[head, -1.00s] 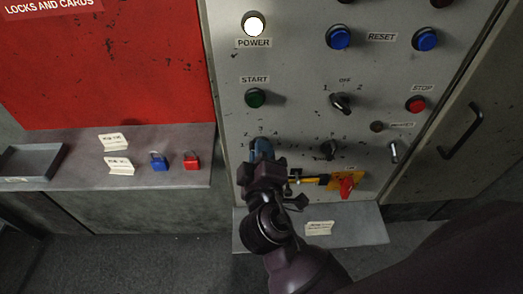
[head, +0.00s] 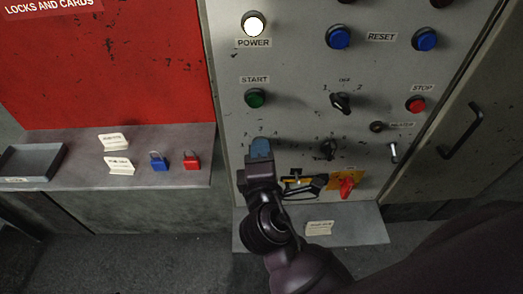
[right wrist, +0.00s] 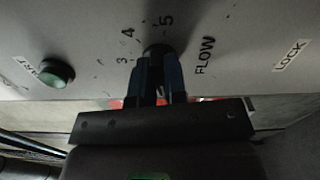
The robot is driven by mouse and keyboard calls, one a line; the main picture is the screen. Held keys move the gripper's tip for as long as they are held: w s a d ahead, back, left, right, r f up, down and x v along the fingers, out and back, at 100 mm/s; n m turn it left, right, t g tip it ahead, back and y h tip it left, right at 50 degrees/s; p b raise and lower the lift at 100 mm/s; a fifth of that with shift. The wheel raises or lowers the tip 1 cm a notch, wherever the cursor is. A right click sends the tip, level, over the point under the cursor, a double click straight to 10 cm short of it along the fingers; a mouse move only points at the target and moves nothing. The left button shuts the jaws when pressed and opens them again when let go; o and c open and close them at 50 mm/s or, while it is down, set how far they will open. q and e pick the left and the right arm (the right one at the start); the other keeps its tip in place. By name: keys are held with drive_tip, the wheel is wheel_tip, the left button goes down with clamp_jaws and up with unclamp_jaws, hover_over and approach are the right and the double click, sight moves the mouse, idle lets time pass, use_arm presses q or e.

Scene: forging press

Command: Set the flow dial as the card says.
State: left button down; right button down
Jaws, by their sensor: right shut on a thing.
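The flow dial (right wrist: 157,50) is a dark knob on the grey panel, with 3, 4 and 5 printed around it and the word FLOW beside it. My right gripper (right wrist: 160,76) is shut on the dial, a blue finger on each side. In the head view my right gripper (head: 261,149) covers most of the dial, so its pointer is hidden. A small white card (head: 320,227) stands on the ledge below the panel; its print is too small to read. My left gripper is out of view.
To the right of the gripper are another black dial (head: 328,149), a yellow plate with a red switch (head: 347,187) and a small lever (head: 393,152). The green START button (head: 255,98) is above. Two cards, a blue padlock (head: 158,161), a red padlock (head: 192,161) and a tray (head: 32,162) are on the left shelf.

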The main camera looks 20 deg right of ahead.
drive_tip(key=shift+n, duration=0.3)
drive_tip(key=c, duration=1.2)
unclamp_jaws()
drive_tip(key=shift+w, duration=0.1)
drive_tip(key=shift+o, duration=0.2)
